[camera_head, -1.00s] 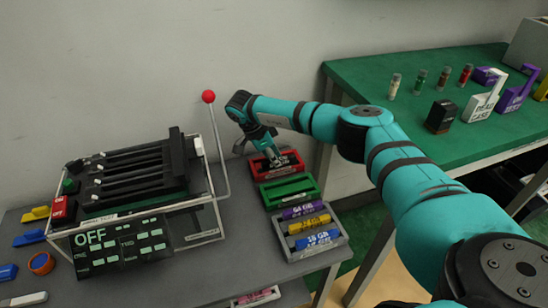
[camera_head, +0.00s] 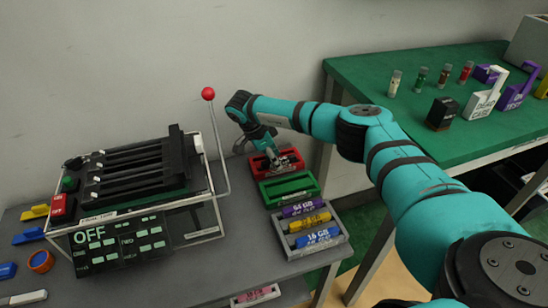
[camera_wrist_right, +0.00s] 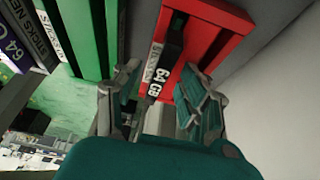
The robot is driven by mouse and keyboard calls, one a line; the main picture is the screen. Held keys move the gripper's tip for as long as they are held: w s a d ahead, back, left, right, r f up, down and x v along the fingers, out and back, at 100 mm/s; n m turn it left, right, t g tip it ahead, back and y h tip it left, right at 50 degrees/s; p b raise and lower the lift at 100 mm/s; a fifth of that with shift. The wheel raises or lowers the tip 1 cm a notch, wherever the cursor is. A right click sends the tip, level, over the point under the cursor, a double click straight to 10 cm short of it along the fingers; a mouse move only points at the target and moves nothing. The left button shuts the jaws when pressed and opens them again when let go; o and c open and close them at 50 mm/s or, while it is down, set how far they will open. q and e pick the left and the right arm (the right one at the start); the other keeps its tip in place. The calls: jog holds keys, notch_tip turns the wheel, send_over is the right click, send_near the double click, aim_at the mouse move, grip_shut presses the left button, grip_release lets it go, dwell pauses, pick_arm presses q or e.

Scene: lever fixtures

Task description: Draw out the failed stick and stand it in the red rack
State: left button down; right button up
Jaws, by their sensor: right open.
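The red rack (camera_head: 256,169) stands on the grey table at the back right, behind a green rack (camera_head: 292,202). My right gripper (camera_head: 275,158) is over it, pointing down. In the right wrist view, a black stick (camera_wrist_right: 166,68) labelled 64 GB stands in the red rack (camera_wrist_right: 218,27). The fingers of my right gripper (camera_wrist_right: 162,82) are open, one on each side of the stick. I cannot tell whether a finger touches it. The stick's lower end is hidden in the rack. My left gripper is not in view.
A grey rack (camera_head: 290,251) holds purple, yellow and blue sticks in front. A green table (camera_head: 365,85) is at the right.

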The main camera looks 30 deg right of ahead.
jog(key=shift+r, duration=0.1)
jog(key=v, duration=1.2)
